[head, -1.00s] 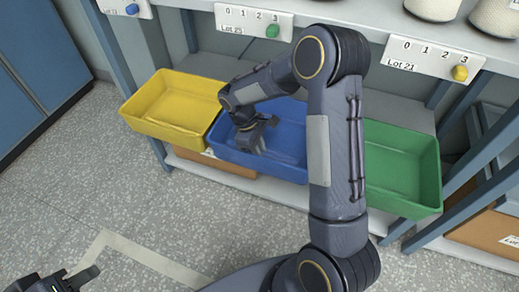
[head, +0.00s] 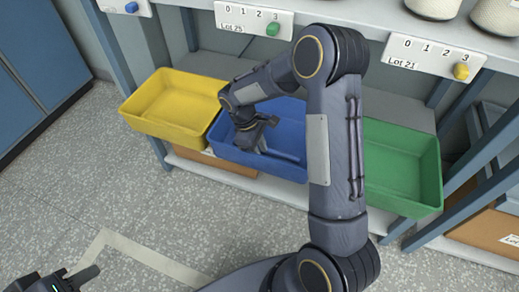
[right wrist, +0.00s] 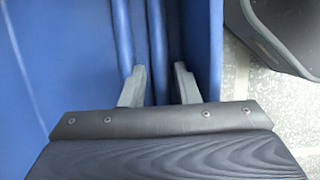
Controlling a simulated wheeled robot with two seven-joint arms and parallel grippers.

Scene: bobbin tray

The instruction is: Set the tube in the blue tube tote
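The blue tube tote (head: 228,153) stands on the low shelf between a yellow and a green tote. My right gripper (head: 262,146) is down inside it, and its arm hides part of the tote. In the right wrist view the right gripper's fingers (right wrist: 160,88) are apart, with blue surfaces behind and between them. A pale blue-grey strip (head: 284,156) shows beside the gripper in the tote; I cannot tell whether it is the tube or part of the tote floor. No tube can be made out for certain. My left gripper (head: 80,276) is low at the left, partly cut off.
The yellow tote (head: 130,115) is left of the blue one and the green tote (head: 425,206) right of it; both look empty. A shelf with lot labels and white bobbins (head: 433,8) hangs above. Cardboard boxes (head: 488,238) sit below. The floor in front is clear.

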